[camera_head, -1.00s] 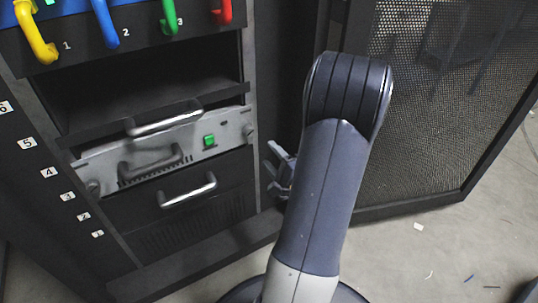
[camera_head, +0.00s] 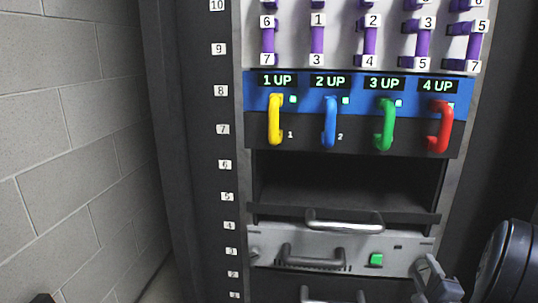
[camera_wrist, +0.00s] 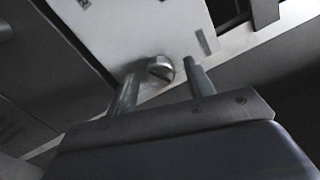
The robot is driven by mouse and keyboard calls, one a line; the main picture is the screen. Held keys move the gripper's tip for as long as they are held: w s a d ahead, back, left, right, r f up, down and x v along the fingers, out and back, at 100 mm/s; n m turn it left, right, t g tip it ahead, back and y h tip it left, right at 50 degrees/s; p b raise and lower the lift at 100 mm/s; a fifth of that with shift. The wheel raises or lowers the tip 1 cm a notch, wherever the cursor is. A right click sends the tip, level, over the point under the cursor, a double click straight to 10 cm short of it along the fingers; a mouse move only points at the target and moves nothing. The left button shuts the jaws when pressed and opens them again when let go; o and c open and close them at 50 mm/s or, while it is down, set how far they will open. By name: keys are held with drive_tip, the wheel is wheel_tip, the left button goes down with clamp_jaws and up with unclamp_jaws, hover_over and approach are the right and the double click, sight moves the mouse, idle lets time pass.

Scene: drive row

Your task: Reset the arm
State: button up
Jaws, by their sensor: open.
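My gripper (camera_head: 437,283) shows at the lower right of the head view, in front of the rack's lower right side. In the wrist view my gripper (camera_wrist: 160,88) has its two fingers apart, with a round metal knob (camera_wrist: 160,68) showing between and beyond them. I cannot tell whether the fingers touch the knob. Nothing is seen held. A dark round part of my arm (camera_head: 508,262) is at the right edge of the head view.
The rack has yellow (camera_head: 275,120), blue (camera_head: 329,122), green (camera_head: 385,125) and red (camera_head: 440,127) handles under "UP" displays. Below are an empty bay (camera_head: 345,180) and a grey drive unit (camera_head: 400,252) with a green button (camera_head: 376,260). A block wall (camera_head: 70,130) stands left.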

drive_tip(key=shift+s, duration=0.1)
drive_tip(key=p+v, duration=0.2)
drive_tip(key=v, duration=0.9)
drive_tip(key=b+x, duration=0.2)
drive_tip(key=x, duration=0.9)
drive_tip(key=shift+w, duration=0.25)
drive_tip(key=shift+s+m, duration=0.2)
drive_tip(key=shift+m, duration=0.6)
drive_tip(key=m, duration=0.4)
drive_tip(key=m+p, duration=0.2)
drive_tip(key=m, duration=0.2)
drive_tip(key=shift+a+r+m+h, duration=0.1)
drive_tip(key=shift+r+m+h, duration=0.05)
drive_tip(key=shift+m+h, duration=0.2)
drive_tip(key=m+p, duration=0.5)
drive_tip(key=m, duration=0.1)
drive_tip(key=shift+r+m+p, duration=0.1)
drive_tip(key=shift+m+p, duration=0.15)
drive_tip(key=shift+p, duration=0.15)
drive_tip(key=m+p, duration=0.3)
drive_tip(key=shift+m+g+h, duration=0.25)
drive_tip(key=shift+m+g, duration=0.05)
drive_tip(key=shift+m+p, duration=0.8)
drive_tip(key=shift+m, duration=0.4)
